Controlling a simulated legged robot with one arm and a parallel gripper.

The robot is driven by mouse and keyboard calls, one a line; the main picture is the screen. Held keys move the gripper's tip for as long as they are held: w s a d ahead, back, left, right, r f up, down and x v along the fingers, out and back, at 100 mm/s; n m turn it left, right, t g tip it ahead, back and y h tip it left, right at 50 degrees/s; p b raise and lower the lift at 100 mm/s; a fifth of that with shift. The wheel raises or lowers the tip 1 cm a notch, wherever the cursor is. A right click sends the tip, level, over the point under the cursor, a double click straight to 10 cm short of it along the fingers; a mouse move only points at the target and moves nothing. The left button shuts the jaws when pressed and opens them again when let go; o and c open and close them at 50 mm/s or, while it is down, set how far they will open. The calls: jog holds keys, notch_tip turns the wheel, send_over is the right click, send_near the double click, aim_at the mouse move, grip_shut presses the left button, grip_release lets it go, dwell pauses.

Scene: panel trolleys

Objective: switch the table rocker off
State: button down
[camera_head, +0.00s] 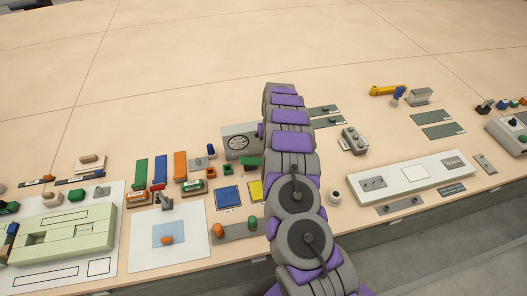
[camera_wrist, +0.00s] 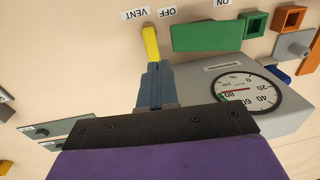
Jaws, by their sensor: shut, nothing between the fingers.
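In the wrist view, a long green piece (camera_wrist: 207,33) lies between an OFF label (camera_wrist: 167,12) and an ON label (camera_wrist: 222,3); I take it as the rocker. Which end is pressed down I cannot tell. My gripper (camera_wrist: 153,66) is shut and empty, its blue-grey fingers pointing up the picture. In the head view my arm hides the gripper, and a green piece (camera_head: 251,164) shows left of my arm.
A grey gauge box (camera_wrist: 279,118) stands close right of my fingers; it also shows in the head view (camera_head: 230,149). Green and orange square sockets (camera_wrist: 252,22) (camera_wrist: 290,18) lie beyond. The table's back is clear.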

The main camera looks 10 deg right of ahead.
notch_tip(320, 180, up, 6)
jog(key=d, duration=0.2)
jog(key=shift+d+p, duration=0.2)
jog(key=shift+p, duration=0.2)
jog(key=shift+r, duration=0.1)
